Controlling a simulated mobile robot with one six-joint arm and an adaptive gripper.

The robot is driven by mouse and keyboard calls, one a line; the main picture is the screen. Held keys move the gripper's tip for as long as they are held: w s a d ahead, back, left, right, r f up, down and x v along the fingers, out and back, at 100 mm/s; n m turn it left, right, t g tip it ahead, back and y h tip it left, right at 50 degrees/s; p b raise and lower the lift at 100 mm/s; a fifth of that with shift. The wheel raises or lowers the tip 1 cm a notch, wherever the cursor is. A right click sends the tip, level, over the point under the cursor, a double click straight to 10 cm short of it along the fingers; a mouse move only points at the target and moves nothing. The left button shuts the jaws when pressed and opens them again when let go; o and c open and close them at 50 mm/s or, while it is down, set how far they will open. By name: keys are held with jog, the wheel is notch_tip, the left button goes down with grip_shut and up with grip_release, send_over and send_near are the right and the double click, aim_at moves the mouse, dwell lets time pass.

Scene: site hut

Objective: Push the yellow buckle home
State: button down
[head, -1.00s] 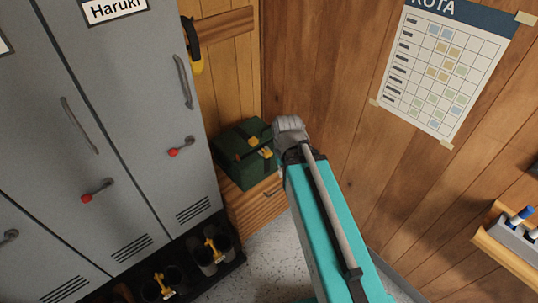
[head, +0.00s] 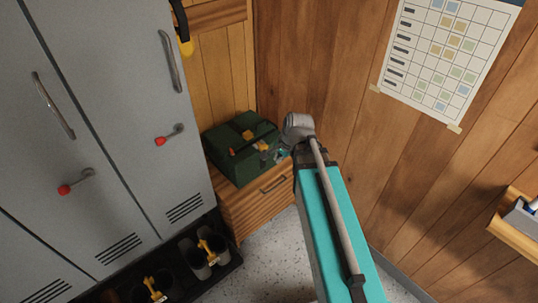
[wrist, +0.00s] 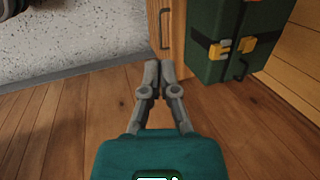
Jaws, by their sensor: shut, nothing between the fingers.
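A dark green box (head: 222,141) sits on a low wooden cabinet in the corner; it also shows at upper right in the wrist view (wrist: 212,20). A black strap crosses it, with a yellow buckle (wrist: 221,49) in two pieces, the second (wrist: 247,44) just to the right. The buckle (head: 263,146) looks small in the head view. My gripper (wrist: 163,66) is shut and empty, its fingertips left of and below the buckle in the wrist view, apart from it. In the head view my gripper (head: 282,154) is beside the box's right end, partly hidden.
The wooden cabinet (head: 233,208) has a dark handle on its front. Grey lockers (head: 125,120) with red-knobbed handles stand at the left, above a boot tray (head: 228,262). A wood-panelled wall (head: 340,70) rises close to my arm. Speckled floor (head: 275,250) is clear in front of the cabinet.

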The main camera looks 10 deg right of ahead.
aim_at(261, 146)
jog(key=w+d+f+m+t+b, duration=0.2)
jog(key=w+d+f+m+b, duration=0.1)
jog(key=m, duration=0.6)
jog(key=w+d+f+m+t+y+b, duration=0.1)
jog(key=w+d+f+m+t+b, duration=0.2)
jog(key=w+f+m+b, duration=0.2)
jog(key=shift+w+d+f+m+y+b, duration=0.3)
jog(key=shift+w+m+b, duration=0.8)
jog(key=shift+m+b, duration=1)
jog(key=shift+w+a+f, duration=0.1)
jog(key=w+a+r+b+x, duration=0.1)
jog(key=r+b+x, duration=0.1)
jog(key=b+x, duration=0.5)
jog(key=shift+w+x, duration=0.2)
jog(key=shift+x, duration=2.8)
jog(key=shift+r, duration=0.2)
